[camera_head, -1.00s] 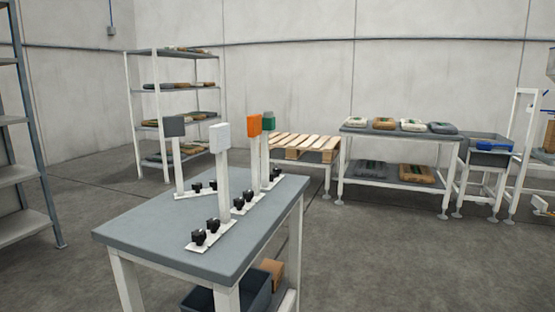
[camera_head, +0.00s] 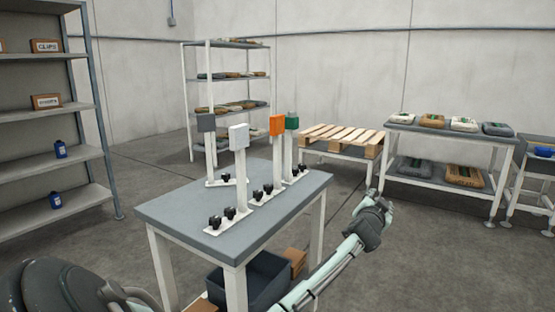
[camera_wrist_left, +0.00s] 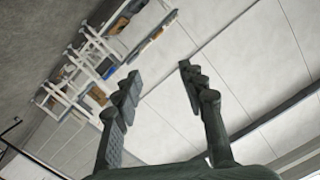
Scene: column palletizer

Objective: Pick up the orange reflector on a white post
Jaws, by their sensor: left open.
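The orange reflector (camera_head: 277,125) sits on top of an upright white post (camera_head: 277,153) in the head view. The post stands on the grey-topped table (camera_head: 165,212), among similar posts with a white head (camera_head: 239,137), a dark grey head (camera_head: 206,123) and a green head (camera_head: 292,121). The white-headed post is nearer to me, and the green one is just behind at right. My left gripper (camera_wrist_left: 158,72) is open in the left wrist view, with nothing between its fingers. The reflector cannot be made out there.
White base plates with black knobs (camera_head: 215,222) carry the posts. A dark bin (camera_head: 262,280) is under the table. A wooden pallet (camera_head: 340,138) and bag-laden shelves (camera_head: 440,135) stand behind. A tall shelf (camera_head: 45,165) is at left. Floor at right is clear.

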